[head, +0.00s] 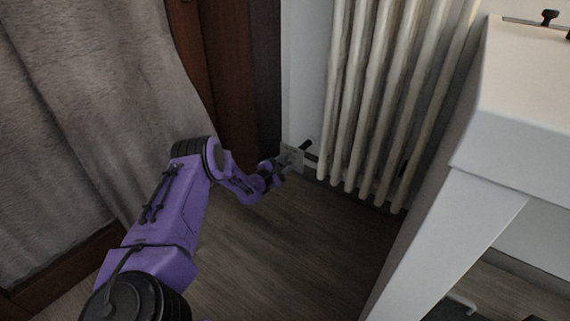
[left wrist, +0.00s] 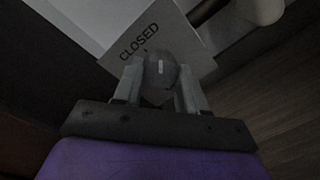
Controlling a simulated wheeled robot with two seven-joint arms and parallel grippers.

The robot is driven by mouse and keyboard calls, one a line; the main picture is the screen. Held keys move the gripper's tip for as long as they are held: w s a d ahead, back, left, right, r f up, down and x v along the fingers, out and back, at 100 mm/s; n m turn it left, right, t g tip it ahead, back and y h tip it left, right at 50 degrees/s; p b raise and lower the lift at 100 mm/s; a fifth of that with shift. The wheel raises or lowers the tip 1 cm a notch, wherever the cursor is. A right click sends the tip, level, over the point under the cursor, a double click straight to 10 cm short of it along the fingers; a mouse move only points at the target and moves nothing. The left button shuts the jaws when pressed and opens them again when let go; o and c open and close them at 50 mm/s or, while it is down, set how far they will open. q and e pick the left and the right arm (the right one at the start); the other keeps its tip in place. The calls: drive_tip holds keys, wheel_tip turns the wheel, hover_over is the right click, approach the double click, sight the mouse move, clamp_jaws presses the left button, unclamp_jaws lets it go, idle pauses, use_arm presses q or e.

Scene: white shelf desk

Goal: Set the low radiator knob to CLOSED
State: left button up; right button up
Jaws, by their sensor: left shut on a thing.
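The radiator knob (left wrist: 160,72) is a dark grey rounded knob with a short pale mark on its face. It sits in front of a light plate (left wrist: 175,35) that bears the word CLOSED, tilted, above and left of the knob. A small dark tick on the plate lies between the word and the knob. My left gripper (left wrist: 160,88) has its fingers on both sides of the knob and is shut on it. In the head view my left gripper (head: 277,168) reaches the plate (head: 291,156) low beside the radiator; the knob is mostly hidden there. My right gripper is not in view.
The white ribbed radiator (head: 385,95) stands just right of the plate. A white desk (head: 500,150) fills the right side. A grey curtain (head: 75,110) hangs at the left, beside dark wood (head: 235,75). The wooden floor (head: 290,240) between is clear.

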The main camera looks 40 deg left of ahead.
use_arm(q)
drive_tip(key=n, duration=0.4)
drive_tip(key=shift+s+f, duration=0.1)
drive_tip(key=shift+f, duration=0.1)
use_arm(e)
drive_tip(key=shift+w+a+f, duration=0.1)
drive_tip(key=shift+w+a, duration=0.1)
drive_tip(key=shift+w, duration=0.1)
use_arm(q)
drive_tip(key=shift+n+b, duration=0.4)
drive_tip(key=shift+n, duration=1.4)
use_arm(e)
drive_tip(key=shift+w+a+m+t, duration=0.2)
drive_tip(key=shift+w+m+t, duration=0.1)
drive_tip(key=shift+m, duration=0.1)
use_arm(q)
drive_tip(key=o, duration=1)
drive_tip(key=shift+r, duration=0.1)
drive_tip(key=shift+o, duration=0.2)
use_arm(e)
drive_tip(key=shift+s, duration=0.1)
